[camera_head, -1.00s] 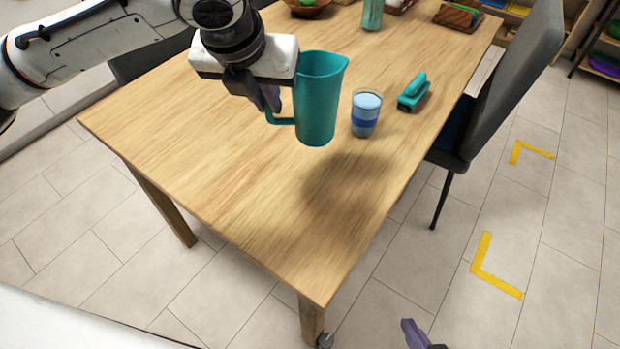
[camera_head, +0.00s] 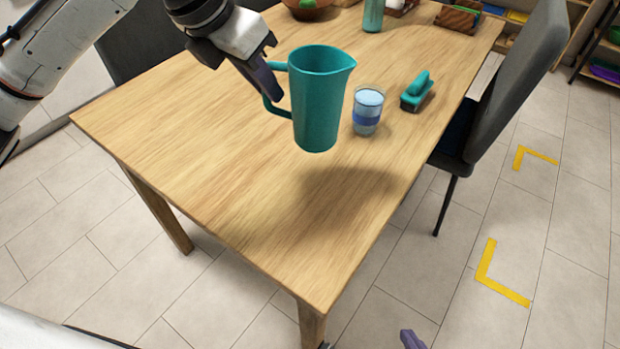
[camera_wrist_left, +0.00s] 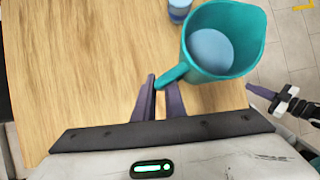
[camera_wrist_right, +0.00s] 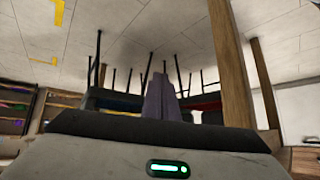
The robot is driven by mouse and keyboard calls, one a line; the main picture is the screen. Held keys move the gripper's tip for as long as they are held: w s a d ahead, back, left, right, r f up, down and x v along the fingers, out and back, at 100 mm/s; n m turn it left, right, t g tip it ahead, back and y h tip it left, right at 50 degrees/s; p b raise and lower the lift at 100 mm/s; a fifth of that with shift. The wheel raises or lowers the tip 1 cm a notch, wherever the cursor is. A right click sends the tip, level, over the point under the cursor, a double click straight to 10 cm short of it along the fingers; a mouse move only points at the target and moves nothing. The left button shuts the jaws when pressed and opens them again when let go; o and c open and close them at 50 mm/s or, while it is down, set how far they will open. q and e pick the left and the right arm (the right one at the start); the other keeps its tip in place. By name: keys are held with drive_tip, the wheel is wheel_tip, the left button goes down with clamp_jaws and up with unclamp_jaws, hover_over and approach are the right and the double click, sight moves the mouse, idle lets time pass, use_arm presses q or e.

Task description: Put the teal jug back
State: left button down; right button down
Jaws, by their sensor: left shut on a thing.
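The teal jug (camera_head: 322,105) hangs upright in the air above the table, its shadow falling on the wood to the lower right. My left gripper (camera_head: 271,90) is shut on the jug's handle, to the left of its body. In the left wrist view the handle runs between the two fingers (camera_wrist_left: 160,98), and the jug's open top (camera_wrist_left: 225,40) shows a pale blue round surface inside. My right gripper (camera_wrist_right: 161,97) is shut and empty, away from the jug and low beside the table. Only its tip shows at the bottom edge of the head view (camera_head: 411,339).
A blue-banded glass (camera_head: 367,118) stands on the table (camera_head: 220,150) just right of the jug. Behind it are a teal-handled object (camera_head: 417,92), a green bottle (camera_head: 373,15) and a bowl (camera_head: 309,9). A grey chair (camera_head: 515,80) stands at the right edge. The table's near half is clear.

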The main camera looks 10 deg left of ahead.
use_arm(q)
drive_tip(key=shift+s+d+n+t+y+b, duration=0.1)
drive_tip(key=shift+s+n+t+y+b, duration=0.35)
drive_tip(key=shift+s+n, duration=0.6)
drive_tip(key=shift+s+r+n+y+b, duration=0.15)
drive_tip(key=shift+s+n+y+b, duration=0.3)
drive_tip(key=shift+n, duration=0.5)
drive_tip(key=shift+s+a, duration=0.15)
drive_tip(key=shift+a, duration=0.05)
drive_tip(key=shift+n, duration=0.4)
wheel_tip(320, 180, down, 10)
drive_tip(key=b, duration=0.3)
drive_tip(key=shift+s, duration=0.1)
drive_tip(key=shift+r, duration=0.1)
use_arm(e)
wheel_tip(320, 180, down, 4)
drive_tip(key=shift+w+r, duration=0.1)
drive_tip(key=shift+r, duration=0.25)
